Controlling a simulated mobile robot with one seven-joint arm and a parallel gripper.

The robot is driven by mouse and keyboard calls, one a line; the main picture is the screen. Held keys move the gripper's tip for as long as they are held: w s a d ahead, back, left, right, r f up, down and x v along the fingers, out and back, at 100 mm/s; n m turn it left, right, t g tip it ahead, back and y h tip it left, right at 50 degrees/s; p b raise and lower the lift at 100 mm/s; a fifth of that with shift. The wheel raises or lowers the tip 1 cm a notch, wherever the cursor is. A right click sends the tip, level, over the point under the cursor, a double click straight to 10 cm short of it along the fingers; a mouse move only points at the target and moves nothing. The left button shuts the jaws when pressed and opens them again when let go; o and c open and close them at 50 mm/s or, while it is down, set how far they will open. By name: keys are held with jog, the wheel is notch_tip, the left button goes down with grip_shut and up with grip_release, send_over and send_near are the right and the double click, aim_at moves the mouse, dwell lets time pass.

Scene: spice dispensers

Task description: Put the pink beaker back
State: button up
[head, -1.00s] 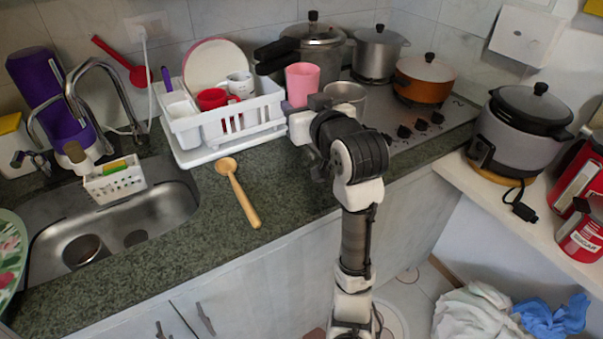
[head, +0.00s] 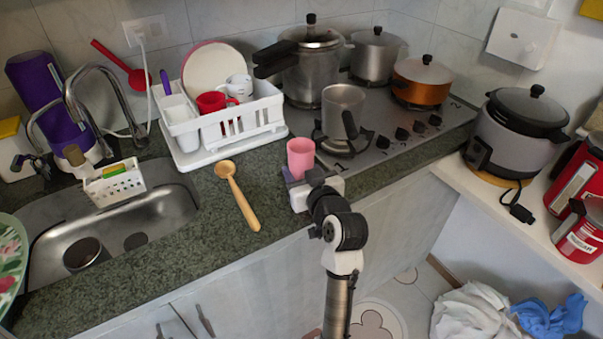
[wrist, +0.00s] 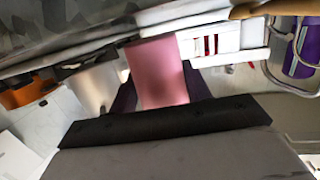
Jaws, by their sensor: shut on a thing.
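The pink beaker (head: 301,157) is upright in my gripper (head: 299,180), near the front edge of the counter between the dish rack and the stove. My gripper is shut on it. In the wrist view the beaker (wrist: 157,72) sits between the two dark fingers (wrist: 160,98). I cannot tell whether the beaker's bottom touches the counter. The white dish rack (head: 245,120) stands to its left and farther back, holding a plate, a red cup and a white cup.
A steel pot (head: 343,108) with a dark handle stands on the stove just behind right of the beaker. A wooden spoon (head: 238,195) lies on the counter to the left. The counter (head: 180,240) front left is clear. Other pots stand at the back.

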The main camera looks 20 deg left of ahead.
jog(key=shift+f, duration=0.45)
jog(key=shift+f, duration=0.2)
jog(key=o, duration=1)
jog(key=shift+r, duration=0.1)
